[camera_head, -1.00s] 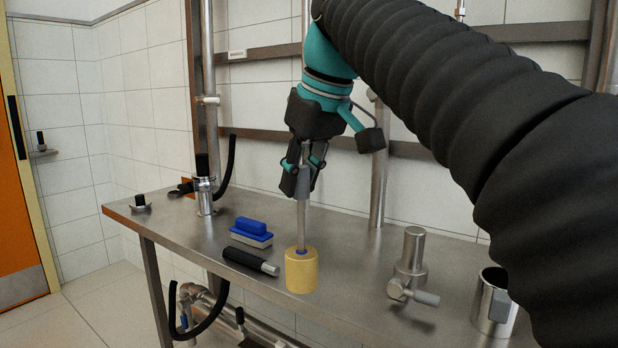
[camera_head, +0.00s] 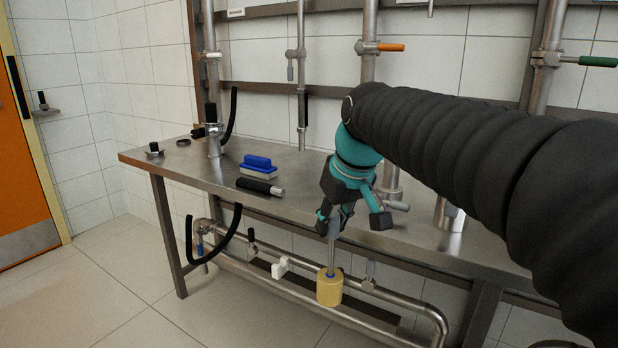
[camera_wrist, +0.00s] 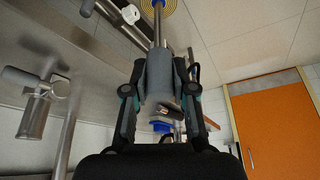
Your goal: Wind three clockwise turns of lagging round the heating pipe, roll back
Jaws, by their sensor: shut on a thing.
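My gripper (camera_head: 337,228) is shut on the grey handle of a thin metal rod (camera_head: 331,258). The rod hangs down from it, and a yellow lagging roll (camera_head: 330,291) sits at its lower end. In the wrist view my gripper (camera_wrist: 158,88) holds the handle and the spiral end of the roll (camera_wrist: 157,4) shows at the top edge. Steel pipes (camera_head: 425,312) run low beneath the bench. The roll overlaps them in the picture; I cannot tell whether it touches. No lagging shows on the pipes. Which pipe is the heating pipe is not clear.
A steel bench (camera_head: 190,163) holds a blue brush (camera_head: 258,166), a black-handled tool (camera_head: 260,187) and a steel mug (camera_head: 449,216). A black hose (camera_head: 190,245) hangs at the left. A white piece (camera_head: 280,268) sits on the low pipework. The floor in front (camera_head: 120,290) is clear.

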